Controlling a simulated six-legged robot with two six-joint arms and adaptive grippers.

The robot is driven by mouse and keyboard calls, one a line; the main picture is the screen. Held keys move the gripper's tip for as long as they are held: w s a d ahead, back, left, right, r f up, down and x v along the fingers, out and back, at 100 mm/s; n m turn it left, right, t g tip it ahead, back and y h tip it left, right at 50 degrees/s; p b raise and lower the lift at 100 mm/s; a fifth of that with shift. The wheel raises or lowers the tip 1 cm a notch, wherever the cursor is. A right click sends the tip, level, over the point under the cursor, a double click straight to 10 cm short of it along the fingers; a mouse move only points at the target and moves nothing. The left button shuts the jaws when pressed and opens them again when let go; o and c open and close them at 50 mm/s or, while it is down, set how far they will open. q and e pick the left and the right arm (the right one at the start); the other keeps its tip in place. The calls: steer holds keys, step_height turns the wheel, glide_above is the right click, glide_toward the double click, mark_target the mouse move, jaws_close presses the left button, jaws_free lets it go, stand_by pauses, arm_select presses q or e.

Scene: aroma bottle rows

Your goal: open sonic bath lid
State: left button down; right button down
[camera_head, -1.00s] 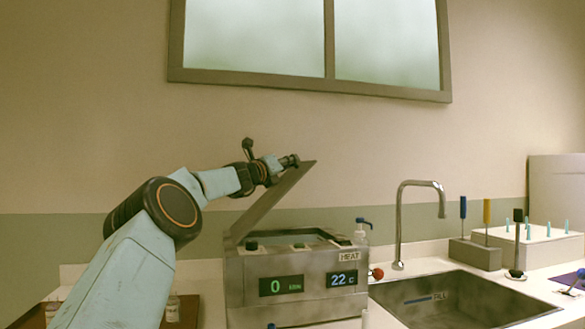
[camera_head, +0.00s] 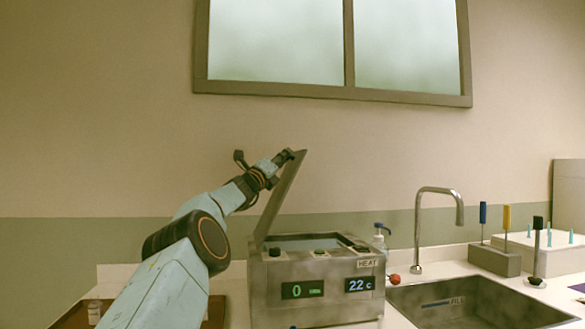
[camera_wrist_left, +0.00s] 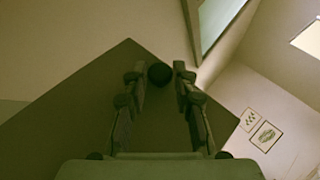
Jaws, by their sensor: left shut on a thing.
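The sonic bath (camera_head: 318,280) is a grey metal box on the counter, with displays reading 0 and 22 C and a HEAT label. Its lid (camera_head: 281,198) is raised steeply from the left side, and the bath's top opening shows. My left gripper (camera_head: 288,156) is at the lid's upper end, shut on the dark round lid knob (camera_wrist_left: 160,74). In the left wrist view the fingers stand on both sides of the knob, with the flat lid (camera_wrist_left: 80,110) behind it. My right gripper is not in view.
A pump bottle (camera_head: 379,238) and a red ball (camera_head: 393,279) are right of the bath. A tap (camera_head: 419,230) and a sink (camera_head: 465,303) are further right, with a tool block (camera_head: 494,260) behind. A brown tray (camera_head: 75,316) is at lower left.

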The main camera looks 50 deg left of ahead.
arm_select(q)
steer(key=s+a+n+y+b, duration=0.5)
steer(key=s+a+n+y, duration=0.2)
steer(key=s, duration=0.6)
steer(key=shift+s+r+n+g+y+b, duration=0.2)
steer(key=shift+n+g+y+b, duration=0.15)
steer(key=shift+n+y, duration=1)
steer(key=shift+n+h, duration=0.35)
steer(key=c, duration=1.1)
jaws_free()
steer(key=shift+w, duration=0.1)
